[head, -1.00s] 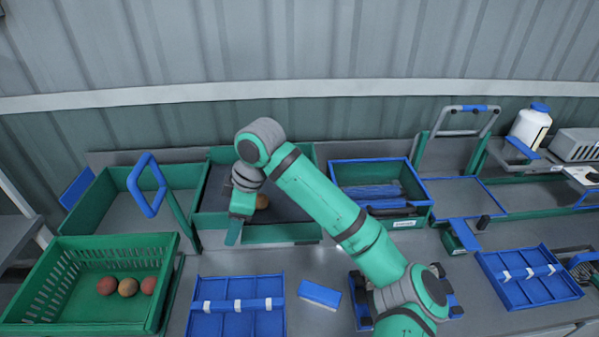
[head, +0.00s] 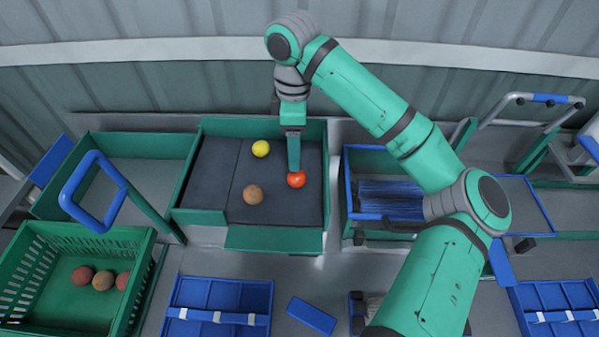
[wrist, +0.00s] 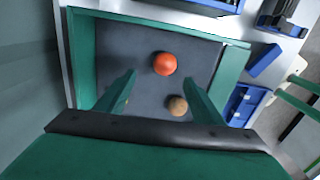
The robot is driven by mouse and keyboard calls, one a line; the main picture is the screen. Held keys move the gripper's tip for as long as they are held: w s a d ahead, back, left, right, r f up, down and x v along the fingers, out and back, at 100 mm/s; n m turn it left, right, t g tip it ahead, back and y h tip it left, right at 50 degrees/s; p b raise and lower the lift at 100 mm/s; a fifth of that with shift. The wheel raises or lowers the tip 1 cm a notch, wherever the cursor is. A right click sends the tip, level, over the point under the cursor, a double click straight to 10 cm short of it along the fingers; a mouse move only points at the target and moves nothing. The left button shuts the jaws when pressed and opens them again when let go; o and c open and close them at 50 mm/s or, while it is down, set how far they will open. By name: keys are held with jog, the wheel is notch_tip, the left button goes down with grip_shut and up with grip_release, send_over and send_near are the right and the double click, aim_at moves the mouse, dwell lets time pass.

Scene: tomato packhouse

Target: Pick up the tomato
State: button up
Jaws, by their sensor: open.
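A red tomato (head: 297,180) lies on the dark floor of a green-walled tray (head: 275,240). A brownish tomato (head: 253,194) lies to its left and nearer, and a yellow one (head: 261,148) lies farther back. My gripper (head: 294,170) points down over the tray, its finger overlapping the red tomato's top edge in the head view. In the wrist view my gripper (wrist: 158,79) has its fingers spread with nothing between them. The red tomato (wrist: 165,64) shows beyond the fingertips, and the brownish one (wrist: 178,105) shows beside the right finger. I cannot tell the height gap.
A green crate (head: 60,315) with several dull reddish and brown fruits stands at the left. A blue-rimmed bin (head: 350,185) is right of the tray. A blue divided tray (head: 215,300) and a blue block (head: 311,316) lie in front. The tray walls rise around the tomatoes.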

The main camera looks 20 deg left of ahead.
aim_at(296, 174)
notch_tip(296, 174, down, 4)
jog(key=shift+s+f, duration=0.1)
jog(key=shift+s, duration=0.05)
jog(key=f, duration=0.4)
jog(key=shift+s+d+f, duration=0.25)
jog(key=shift+s+f, duration=0.1)
jog(key=shift+f, duration=0.05)
jog(key=c, duration=0.9)
